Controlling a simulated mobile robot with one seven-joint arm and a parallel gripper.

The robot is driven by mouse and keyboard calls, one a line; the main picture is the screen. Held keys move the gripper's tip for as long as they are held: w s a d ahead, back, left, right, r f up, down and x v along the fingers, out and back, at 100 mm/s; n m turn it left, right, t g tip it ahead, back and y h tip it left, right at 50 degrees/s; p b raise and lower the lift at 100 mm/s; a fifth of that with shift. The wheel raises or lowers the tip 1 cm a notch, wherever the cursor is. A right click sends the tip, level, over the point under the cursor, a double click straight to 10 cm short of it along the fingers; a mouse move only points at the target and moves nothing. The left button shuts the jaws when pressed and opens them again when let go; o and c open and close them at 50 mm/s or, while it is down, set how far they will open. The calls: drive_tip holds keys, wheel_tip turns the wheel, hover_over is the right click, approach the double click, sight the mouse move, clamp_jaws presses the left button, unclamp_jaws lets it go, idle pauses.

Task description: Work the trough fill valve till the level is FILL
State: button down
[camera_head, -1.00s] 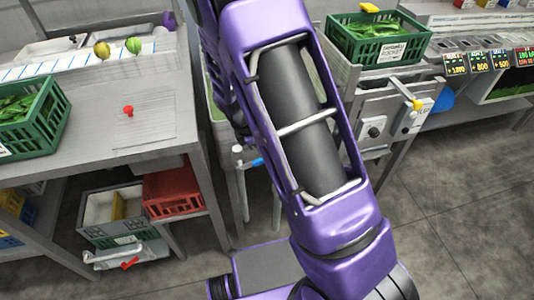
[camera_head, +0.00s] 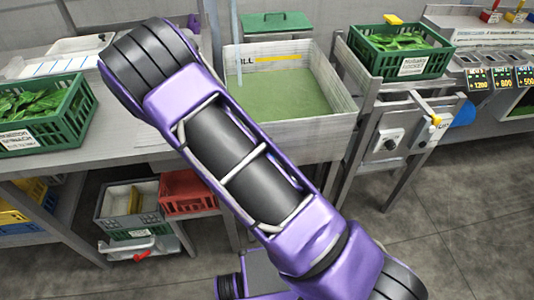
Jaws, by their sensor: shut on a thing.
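The trough (camera_head: 345,107) is a pale basin on a metal stand in the middle, holding cloudy green water (camera_head: 290,95). On its back wall is a yellow line (camera_head: 292,59) with lettering beside it, partly cut off so that "ILL" reads. The water surface at the back wall lies a little below this line. A thin pale stream or pipe (camera_head: 238,65) comes down at the trough's back left corner. I cannot make out the fill valve. My purple arm crosses the left front of the trough, and my gripper is hidden behind it.
Green crates of leafy greens stand left (camera_head: 45,112) and right (camera_head: 398,50) of the trough. A control panel (camera_head: 392,140) with knobs and a yellow-tipped lever (camera_head: 436,121) is at the right. A red crate (camera_head: 188,192) sits below the left counter. Floor at the right is clear.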

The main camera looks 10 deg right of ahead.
drive_tip(key=shift+a, duration=0.1)
idle(0.4)
drive_tip(key=c, duration=0.8)
unclamp_jaws()
drive_tip(key=shift+c, duration=0.2)
drive_tip(key=v, duration=1.7)
drive_tip(key=shift+a+p, duration=0.3)
drive_tip(key=shift+p, duration=0.15)
drive_tip(key=shift+f, duration=0.1)
